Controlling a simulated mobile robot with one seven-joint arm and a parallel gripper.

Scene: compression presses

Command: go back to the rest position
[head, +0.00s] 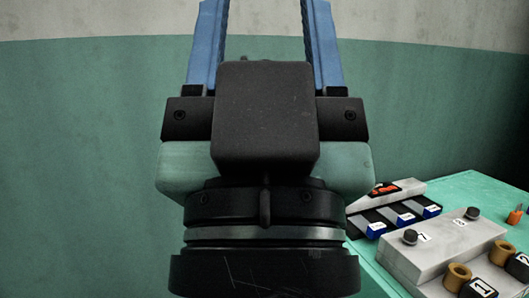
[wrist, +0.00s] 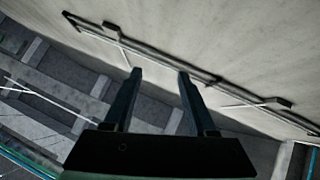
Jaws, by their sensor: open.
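My gripper (head: 264,22) is raised in the middle of the head view, its two blue fingers pointing up and spread well apart. Nothing is between them, and their tips run to the top edge of the picture. In the wrist view my gripper (wrist: 160,76) shows two dark fingers apart and empty. Beyond them are a pale wall or ceiling surface and a long rail, with nothing touching the fingers.
At the lower right of the head view, a green table (head: 463,187) bears a grey block (head: 405,257) with knobs and brass-coloured cylinders. A light grey unit (head: 412,190) with blue-ended pieces stands behind it. The green wall (head: 80,160) at left is clear of objects.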

